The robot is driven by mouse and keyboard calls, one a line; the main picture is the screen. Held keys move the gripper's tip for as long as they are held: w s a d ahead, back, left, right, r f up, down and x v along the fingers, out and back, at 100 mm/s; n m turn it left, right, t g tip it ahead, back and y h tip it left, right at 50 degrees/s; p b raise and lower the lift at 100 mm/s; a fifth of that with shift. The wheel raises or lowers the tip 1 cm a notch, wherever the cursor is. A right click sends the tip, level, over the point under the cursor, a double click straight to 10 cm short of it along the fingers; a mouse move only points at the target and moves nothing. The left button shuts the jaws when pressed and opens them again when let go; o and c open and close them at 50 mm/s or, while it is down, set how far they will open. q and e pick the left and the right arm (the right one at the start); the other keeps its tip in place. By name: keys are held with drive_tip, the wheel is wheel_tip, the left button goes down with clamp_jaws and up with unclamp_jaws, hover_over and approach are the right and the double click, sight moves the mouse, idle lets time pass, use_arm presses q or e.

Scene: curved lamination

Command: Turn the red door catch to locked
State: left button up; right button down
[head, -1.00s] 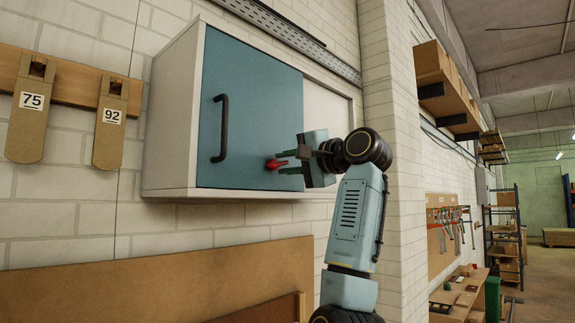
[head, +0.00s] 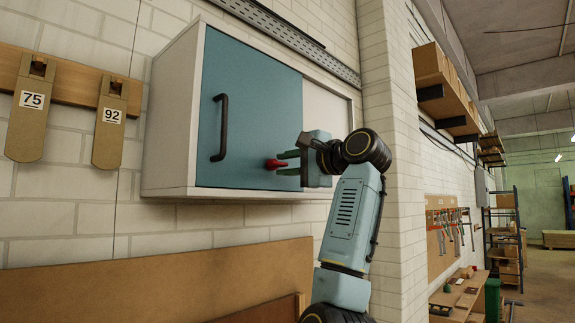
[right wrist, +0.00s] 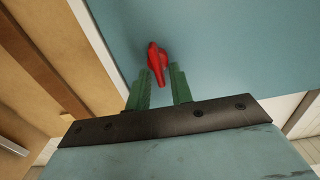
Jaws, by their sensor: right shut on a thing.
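The red door catch (head: 276,163) sits low on the blue cabinet door (head: 250,110), near its right edge. In the right wrist view the catch (right wrist: 157,62) has its lever pointing down the picture, between the tips of the two green fingers. My right gripper (head: 285,163) comes from the right, level with the catch, and is shut on it. In the right wrist view the gripper (right wrist: 161,82) shows small gaps beside the lever, so the contact itself is hard to see. My left gripper is out of view.
The door has a dark vertical handle (head: 220,128) at its left. The pale cabinet (head: 172,120) hangs on a white brick wall. A brown board (head: 160,285) stands below, and a wall corner is close at right.

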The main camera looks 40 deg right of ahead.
drive_tip(key=c, duration=1.5)
unclamp_jaws()
drive_tip(key=shift+c, duration=0.2)
drive_tip(key=shift+s, duration=0.1)
drive_tip(key=s+d+b, duration=0.1)
drive_tip(key=s+b, duration=0.3)
drive_tip(key=s, duration=0.9)
drive_tip(key=shift+b, duration=0.35)
drive_tip(key=shift+s+d, duration=0.1)
